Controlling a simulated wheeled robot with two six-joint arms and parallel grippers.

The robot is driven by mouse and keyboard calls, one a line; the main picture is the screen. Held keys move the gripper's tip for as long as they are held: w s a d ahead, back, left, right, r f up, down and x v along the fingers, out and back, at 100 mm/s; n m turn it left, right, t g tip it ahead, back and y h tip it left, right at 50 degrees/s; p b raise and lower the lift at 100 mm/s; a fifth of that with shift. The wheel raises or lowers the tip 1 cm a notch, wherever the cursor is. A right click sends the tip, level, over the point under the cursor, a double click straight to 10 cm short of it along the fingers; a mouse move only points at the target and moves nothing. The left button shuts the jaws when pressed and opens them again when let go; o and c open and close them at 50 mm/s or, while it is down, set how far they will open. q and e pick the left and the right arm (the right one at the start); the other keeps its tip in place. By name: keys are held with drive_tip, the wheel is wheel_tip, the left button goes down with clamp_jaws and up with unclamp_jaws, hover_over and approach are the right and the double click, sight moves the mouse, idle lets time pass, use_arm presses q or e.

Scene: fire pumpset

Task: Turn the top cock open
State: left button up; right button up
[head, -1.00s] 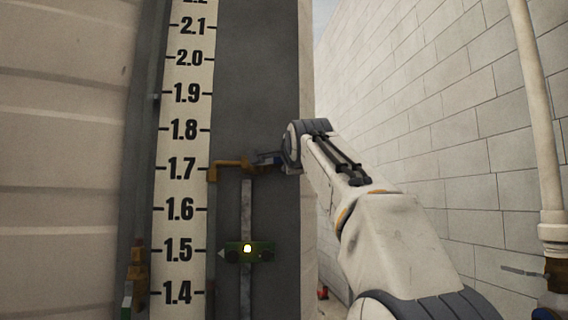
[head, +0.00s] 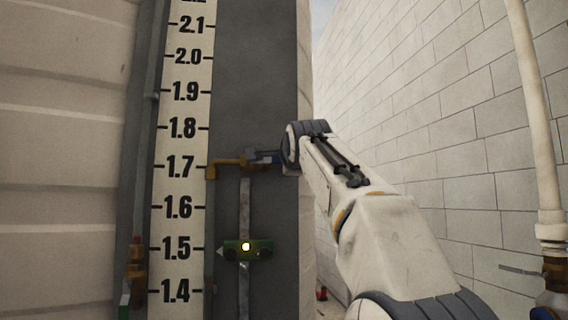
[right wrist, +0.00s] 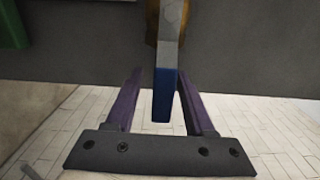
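The top cock (head: 226,169) is a brass fitting on the grey gauge panel, level with the 1.7 mark. Its lever (right wrist: 165,95), grey metal with a blue end, points toward the camera in the right wrist view. My right gripper (head: 268,157) is at the cock's right side in the head view. In the right wrist view its two dark purple fingers (right wrist: 160,75) stand one on each side of the lever, with gaps visible, the right one closer. The gripper is open around the lever. My left gripper is not in view.
Another brass fitting (head: 136,265) is left of the number scale (head: 182,120). A white block wall and a white pipe (head: 540,130) stand at the right.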

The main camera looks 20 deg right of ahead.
drive_tip(key=b+v, duration=0.4)
drive_tip(key=v, duration=0.6)
drive_tip(key=shift+s, duration=0.2)
